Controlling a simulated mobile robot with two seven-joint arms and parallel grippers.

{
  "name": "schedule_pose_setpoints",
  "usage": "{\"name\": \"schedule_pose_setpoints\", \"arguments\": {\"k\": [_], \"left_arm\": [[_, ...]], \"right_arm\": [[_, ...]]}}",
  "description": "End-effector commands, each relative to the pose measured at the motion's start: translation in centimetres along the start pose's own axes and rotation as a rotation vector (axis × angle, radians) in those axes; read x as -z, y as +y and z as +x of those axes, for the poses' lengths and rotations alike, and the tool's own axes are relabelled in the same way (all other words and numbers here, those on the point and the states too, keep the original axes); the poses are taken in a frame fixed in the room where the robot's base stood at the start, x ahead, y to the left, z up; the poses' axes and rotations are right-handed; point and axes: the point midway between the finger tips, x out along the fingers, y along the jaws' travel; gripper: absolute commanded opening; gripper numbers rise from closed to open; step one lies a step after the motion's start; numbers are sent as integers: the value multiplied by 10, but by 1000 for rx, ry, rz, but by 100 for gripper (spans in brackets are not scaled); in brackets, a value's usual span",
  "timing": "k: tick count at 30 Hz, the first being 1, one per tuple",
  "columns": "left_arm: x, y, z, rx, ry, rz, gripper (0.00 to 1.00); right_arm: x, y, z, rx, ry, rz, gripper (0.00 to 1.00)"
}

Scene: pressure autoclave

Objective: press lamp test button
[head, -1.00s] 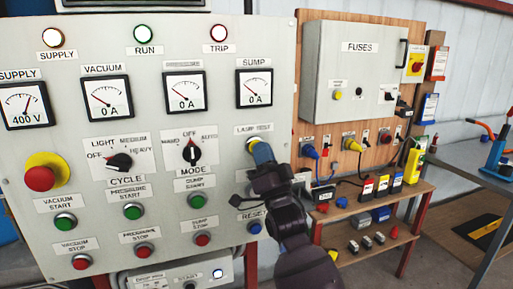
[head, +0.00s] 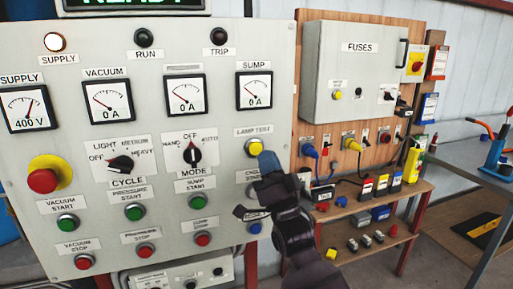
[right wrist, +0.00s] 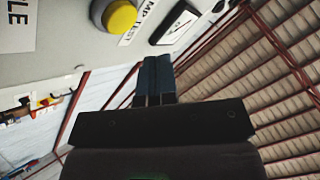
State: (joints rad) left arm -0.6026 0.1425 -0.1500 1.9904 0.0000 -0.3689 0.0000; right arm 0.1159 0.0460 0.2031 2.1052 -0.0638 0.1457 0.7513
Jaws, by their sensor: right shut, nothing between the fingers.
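The lamp test button (head: 254,147) is a yellow round button under the LAMP TEST label on the grey control panel (head: 225,60). It also shows at the top of the right wrist view (right wrist: 119,16). My right gripper (head: 268,160) is shut and empty, its blue fingertips just below and right of the button, apart from it. The fingers show in the right wrist view (right wrist: 153,75), with the button beyond them to the upper left. The RUN lamp (head: 144,38) and TRIP lamp (head: 219,37) are dark; the SUPPLY lamp (head: 55,42) is lit. My left gripper is out of view.
The mode knob (head: 191,154) and a red emergency stop (head: 44,180) are left of the button. Green and red buttons lie below. A fuse box (head: 350,70) and a wooden bench (head: 370,200) with small parts stand at the right.

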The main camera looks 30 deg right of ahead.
Motion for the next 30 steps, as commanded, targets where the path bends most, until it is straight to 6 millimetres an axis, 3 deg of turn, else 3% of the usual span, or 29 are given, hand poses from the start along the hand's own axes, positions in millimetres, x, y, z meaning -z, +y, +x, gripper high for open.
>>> {"name": "schedule_pose_setpoints", "arguments": {"k": [10, 30], "left_arm": [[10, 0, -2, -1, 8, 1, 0], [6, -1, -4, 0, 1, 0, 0]], "right_arm": [[13, -12, -17, -1, 0, 1, 0], [14, -14, -19, 0, 0, 0, 0]]}}
